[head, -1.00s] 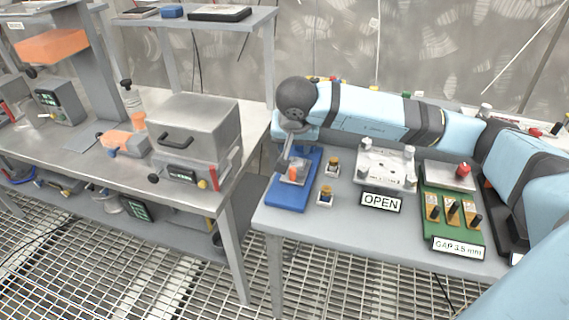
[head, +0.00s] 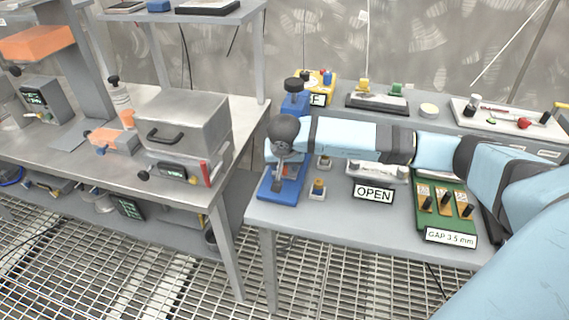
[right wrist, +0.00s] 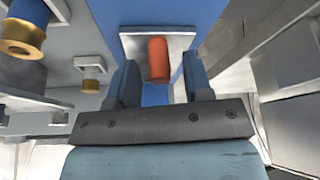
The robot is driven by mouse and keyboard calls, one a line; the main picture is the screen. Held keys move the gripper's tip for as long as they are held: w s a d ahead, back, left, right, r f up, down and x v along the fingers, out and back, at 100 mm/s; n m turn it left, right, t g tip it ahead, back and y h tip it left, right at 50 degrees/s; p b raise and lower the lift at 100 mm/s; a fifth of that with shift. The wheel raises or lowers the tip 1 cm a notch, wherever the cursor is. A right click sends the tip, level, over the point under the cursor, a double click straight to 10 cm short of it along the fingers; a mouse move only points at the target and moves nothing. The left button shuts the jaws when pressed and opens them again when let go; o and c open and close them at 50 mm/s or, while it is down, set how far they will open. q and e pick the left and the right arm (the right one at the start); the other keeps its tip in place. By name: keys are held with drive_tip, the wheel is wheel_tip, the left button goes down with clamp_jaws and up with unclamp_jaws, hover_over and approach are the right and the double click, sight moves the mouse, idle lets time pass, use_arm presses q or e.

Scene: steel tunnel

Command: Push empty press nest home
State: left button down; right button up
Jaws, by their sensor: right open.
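The press has a blue base (head: 276,192) at the left end of the right bench. Its blue column with a black knob (head: 294,85) rises behind my right arm. On the base is a metal nest plate (right wrist: 127,47) with an upright orange-red peg (right wrist: 158,60), best seen in the right wrist view. My right gripper (head: 281,178) points down over the base. In the right wrist view its two fingers (right wrist: 161,82) are apart with nothing between them, and the peg shows just beyond the gap. I cannot tell whether they touch the plate. My left gripper is not in view.
An OPEN sign (head: 374,194) fronts a metal fixture, partly hidden by my arm. A green gauge board (head: 438,211) is further right. A steel box (head: 183,122) sits on the left bench, across a gap.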

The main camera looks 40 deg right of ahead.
drive_tip(key=shift+f, duration=0.1)
clamp_jaws()
drive_tip(key=shift+w+d+b, duration=0.65)
drive_tip(key=shift+w+d, duration=0.4)
drive_tip(key=shift+d, duration=0.2)
drive_tip(key=shift+w+d, duration=0.1)
drive_tip(key=shift+w, duration=0.05)
unclamp_jaws()
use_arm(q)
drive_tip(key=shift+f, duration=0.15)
